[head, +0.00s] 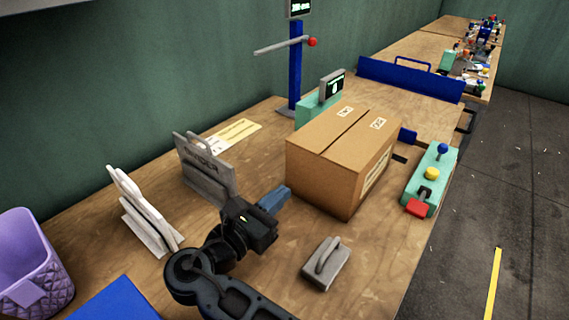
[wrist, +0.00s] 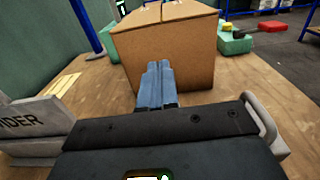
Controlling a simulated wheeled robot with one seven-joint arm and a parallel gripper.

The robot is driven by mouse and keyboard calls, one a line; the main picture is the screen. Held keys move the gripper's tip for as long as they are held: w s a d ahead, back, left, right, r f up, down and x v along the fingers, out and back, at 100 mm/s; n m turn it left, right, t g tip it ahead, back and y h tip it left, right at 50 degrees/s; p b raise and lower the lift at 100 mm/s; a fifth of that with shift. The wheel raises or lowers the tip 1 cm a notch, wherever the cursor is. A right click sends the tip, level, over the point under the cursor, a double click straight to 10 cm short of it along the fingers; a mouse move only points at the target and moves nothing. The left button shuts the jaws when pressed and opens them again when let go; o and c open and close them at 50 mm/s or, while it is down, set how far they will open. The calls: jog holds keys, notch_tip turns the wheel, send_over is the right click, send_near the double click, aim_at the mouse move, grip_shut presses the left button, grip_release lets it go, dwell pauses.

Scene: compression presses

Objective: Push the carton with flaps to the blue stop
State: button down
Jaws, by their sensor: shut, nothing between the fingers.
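The carton (head: 335,150) is a brown cardboard box standing upright on the wooden table in the head view, its top flaps lying closed along a centre seam. In the wrist view the carton (wrist: 180,52) stands straight ahead of the fingers. The blue stop (head: 405,78) is a low blue board across the table, beyond the carton. My gripper (head: 280,198) is shut and empty, just on the near side of the carton. Its blue-grey fingertips (wrist: 156,82) point at the carton's near face. I cannot tell whether they touch it.
A grey block with a handle (head: 326,264) lies right of my gripper. A grey lettered stand (head: 204,165) and a white stand (head: 146,215) are at left. A green control box (head: 429,182) sits at the right edge. A blue post (head: 296,70) stands behind. Table between carton and stop looks mostly clear.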

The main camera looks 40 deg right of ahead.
aim_at(314, 164)
jog(key=d, duration=0.3)
jog(key=w+d, duration=0.1)
jog(key=d, duration=0.2)
jog(key=w+d+p, duration=0.1)
jog(key=d, duration=0.2)
jog(key=shift+d, duration=0.35)
